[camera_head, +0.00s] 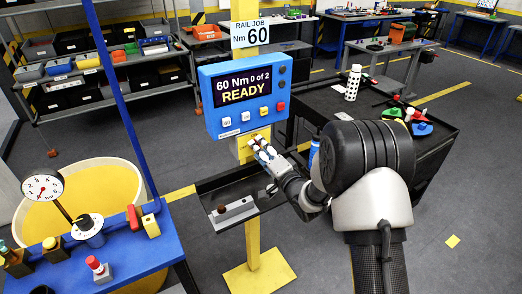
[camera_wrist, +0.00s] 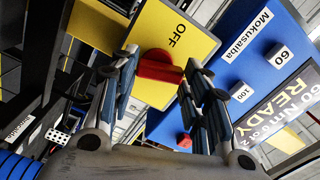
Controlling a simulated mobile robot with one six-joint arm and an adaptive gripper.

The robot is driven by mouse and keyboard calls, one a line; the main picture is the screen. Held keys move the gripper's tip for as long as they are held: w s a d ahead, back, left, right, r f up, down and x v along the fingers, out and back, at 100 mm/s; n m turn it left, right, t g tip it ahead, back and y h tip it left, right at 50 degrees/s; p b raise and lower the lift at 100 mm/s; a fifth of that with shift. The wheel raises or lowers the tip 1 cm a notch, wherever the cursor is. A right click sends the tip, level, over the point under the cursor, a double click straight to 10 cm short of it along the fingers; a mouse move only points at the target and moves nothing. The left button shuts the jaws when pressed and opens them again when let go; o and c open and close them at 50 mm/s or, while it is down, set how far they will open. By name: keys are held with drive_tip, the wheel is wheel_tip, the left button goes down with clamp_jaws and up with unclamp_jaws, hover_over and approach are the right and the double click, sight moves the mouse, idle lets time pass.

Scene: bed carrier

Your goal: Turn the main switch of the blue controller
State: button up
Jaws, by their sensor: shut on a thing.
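The blue controller (camera_head: 240,112) hangs on a yellow post, its screen reading "60 Nm 0 of 2 READY". Below it is the yellow switch plate (camera_head: 243,151), marked "OFF"; it also shows in the wrist view (camera_wrist: 181,29). The red switch handle (camera_wrist: 157,68) sits on that plate, lying roughly crosswise in the wrist view. My gripper (camera_wrist: 162,70) is shut on the red handle, one finger at each end of it. In the head view my gripper (camera_head: 258,144) is just under the controller and hides the handle.
A tray (camera_head: 235,209) with a grey block stands below my gripper. A black cart (camera_head: 440,139) with a white bottle (camera_head: 353,82) is to the right. A blue bench (camera_head: 130,247) with a dial gauge is at lower left. Shelves with bins stand behind.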

drive_tip(key=shift+w+m+p, duration=0.1)
drive_tip(key=shift+m+p, duration=0.25)
drive_tip(key=shift+m, duration=1.45)
drive_tip(key=o, duration=1.1)
drive_tip(key=shift+c, duration=0.2)
drive_tip(key=v, duration=1.2)
drive_tip(key=shift+d, duration=0.1)
